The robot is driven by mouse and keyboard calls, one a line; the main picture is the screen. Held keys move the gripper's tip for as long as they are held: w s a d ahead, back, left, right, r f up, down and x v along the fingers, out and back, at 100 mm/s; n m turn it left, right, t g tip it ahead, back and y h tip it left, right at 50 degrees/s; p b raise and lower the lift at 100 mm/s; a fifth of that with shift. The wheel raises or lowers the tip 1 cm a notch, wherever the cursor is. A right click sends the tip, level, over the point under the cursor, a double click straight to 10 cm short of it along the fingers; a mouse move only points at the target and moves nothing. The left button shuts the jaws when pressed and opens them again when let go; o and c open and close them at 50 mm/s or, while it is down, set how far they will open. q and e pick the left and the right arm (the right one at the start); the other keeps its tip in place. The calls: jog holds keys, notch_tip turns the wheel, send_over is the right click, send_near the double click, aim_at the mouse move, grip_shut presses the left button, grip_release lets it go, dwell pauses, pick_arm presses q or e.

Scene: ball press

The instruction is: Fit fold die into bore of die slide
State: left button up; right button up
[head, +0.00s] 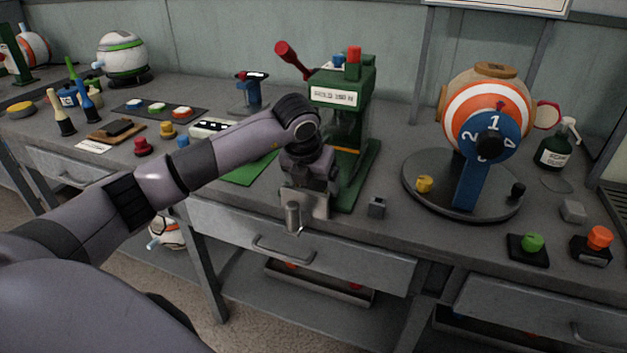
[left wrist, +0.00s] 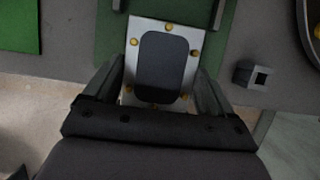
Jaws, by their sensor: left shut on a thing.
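My left gripper (head: 305,190) is low at the front of the green press, near the table's front edge. In the left wrist view its two dark fingers stand on either side of a silver plate with gold bolts and a dark rounded middle (left wrist: 163,65), which looks like the die slide; the gripper is shut on it. A short metal cylinder (head: 293,218) shows at the plate's front. A small grey block with a dark square face (head: 376,207), perhaps the fold die, sits apart on the table to the right; it also shows in the left wrist view (left wrist: 251,75). I cannot make out the bore clearly. My right gripper is out of view.
The green press (head: 352,115) with a red lever stands behind my gripper on a green base. To the right are a round turntable (head: 425,195) with an orange-and-white ball and green and orange buttons (head: 533,242). A drawer handle (head: 285,250) is below the table edge.

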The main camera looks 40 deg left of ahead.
pick_arm(q)
jog(key=shift+f, duration=0.25)
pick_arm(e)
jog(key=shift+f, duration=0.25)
pick_arm(q)
jog(key=o, duration=1)
jog(key=shift+o, duration=0.2)
jog(key=shift+s+r, duration=0.2)
jog(key=shift+r, duration=0.5)
jog(key=v, duration=0.5)
jog(key=shift+s+d+r, duration=0.1)
jog(key=shift+s+r, duration=0.15)
jog(key=shift+r, duration=0.05)
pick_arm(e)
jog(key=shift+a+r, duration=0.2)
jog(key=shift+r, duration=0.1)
